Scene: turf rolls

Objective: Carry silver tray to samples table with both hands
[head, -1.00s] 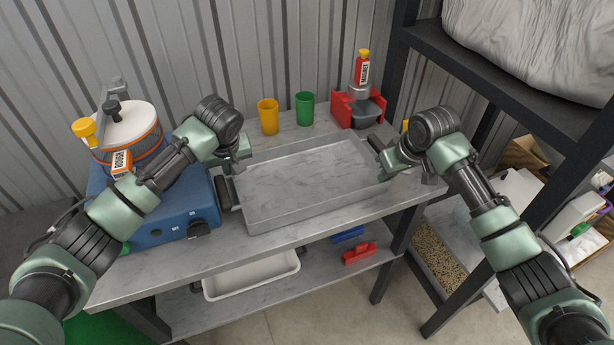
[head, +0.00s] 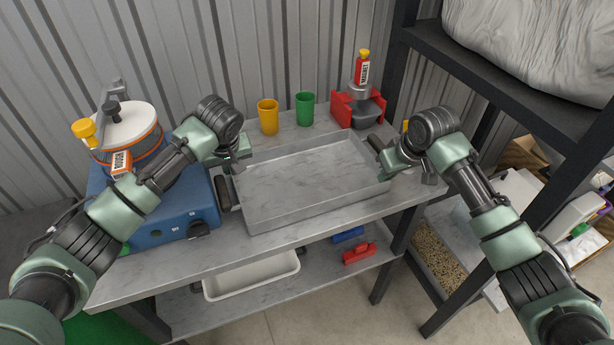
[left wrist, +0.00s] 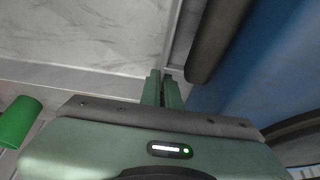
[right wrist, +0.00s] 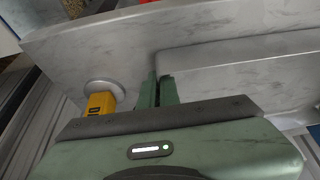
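The silver tray (head: 315,205), shallow, grey and empty, is at the grey worktable (head: 180,262); I cannot tell whether its base touches the top. My left gripper (head: 243,158) is at its left end. In the left wrist view the fingers (left wrist: 162,90) are closed together at the tray wall (left wrist: 85,78). My right gripper (head: 382,165) is at its right end. In the right wrist view the fingers (right wrist: 158,92) are closed at the tray wall (right wrist: 110,55). The fingertips are partly hidden by the wall. I cannot tell which surface is the samples table.
A blue machine (head: 165,215) stands close left of the tray. Yellow (head: 268,117) and green (head: 305,109) cups and a red holder (head: 350,110) stand behind it. A dark shelf frame (head: 480,70) rises at right. Floor (head: 330,300) shows in front.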

